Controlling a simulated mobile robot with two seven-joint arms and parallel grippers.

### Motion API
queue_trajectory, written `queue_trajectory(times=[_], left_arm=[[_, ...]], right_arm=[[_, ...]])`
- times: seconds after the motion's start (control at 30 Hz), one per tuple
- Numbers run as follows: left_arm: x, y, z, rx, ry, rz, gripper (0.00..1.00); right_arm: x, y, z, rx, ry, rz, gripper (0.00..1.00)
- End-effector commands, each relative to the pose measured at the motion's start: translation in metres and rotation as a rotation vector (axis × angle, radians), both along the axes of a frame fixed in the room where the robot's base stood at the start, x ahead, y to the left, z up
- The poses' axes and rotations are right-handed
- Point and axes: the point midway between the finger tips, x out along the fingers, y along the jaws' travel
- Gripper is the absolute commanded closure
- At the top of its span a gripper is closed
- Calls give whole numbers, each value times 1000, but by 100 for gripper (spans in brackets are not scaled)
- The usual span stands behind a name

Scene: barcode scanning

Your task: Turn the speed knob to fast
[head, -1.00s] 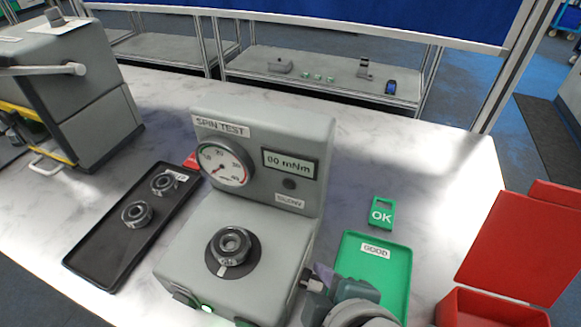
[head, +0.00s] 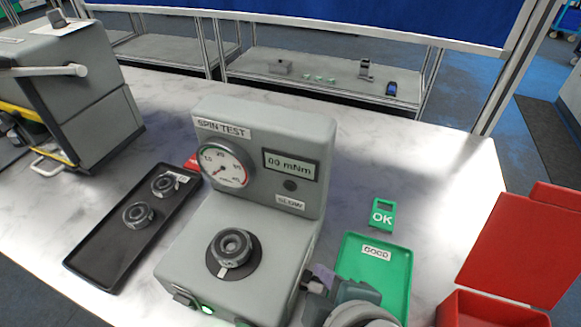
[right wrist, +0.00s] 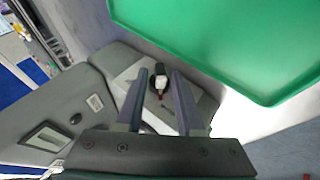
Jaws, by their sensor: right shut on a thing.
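The grey spin tester (head: 180,250) stands on the table, with a dial gauge (head: 223,165), a display reading "00 mNm" (head: 290,163) and a SLOW label (head: 290,202) on its front. A bearing (head: 231,245) sits on its top. My right gripper (head: 313,284) is at the tester's right side. In the right wrist view, its fingers (right wrist: 162,95) are closed around a small dark knob with a white face (right wrist: 161,77), which I take as the speed knob. The head view hides this knob. My left gripper is not clearly in view.
A black tray (head: 100,250) with two bearings lies left of the tester. A green GOOD tray (head: 397,265) and a green OK tag (head: 382,213) lie to the right. An open red box (head: 490,312) is at far right. A grey machine (head: 85,100) stands at far left.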

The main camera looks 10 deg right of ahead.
Motion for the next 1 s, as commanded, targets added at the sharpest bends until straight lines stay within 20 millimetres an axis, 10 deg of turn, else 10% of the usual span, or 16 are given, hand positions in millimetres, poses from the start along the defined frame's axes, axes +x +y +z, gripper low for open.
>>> queue_trajectory(times=[0.5, 0.53, 0.57, 1.0], left_arm=[[0, 0, 0, -1, 0, 1, 50], [0, 0, 0, -1, -1, 1, 50], [0, -1, 0, -2, -1, 2, 50], [0, -3, 9, -10, -1, 7, 50]], right_arm=[[0, 0, 1, 0, -1, 0, 100], [0, 0, 1, 0, -1, 0, 61], [0, 0, 1, 0, -1, 0, 58], [-11, -1, 14, -1, 0, -1, 55]])
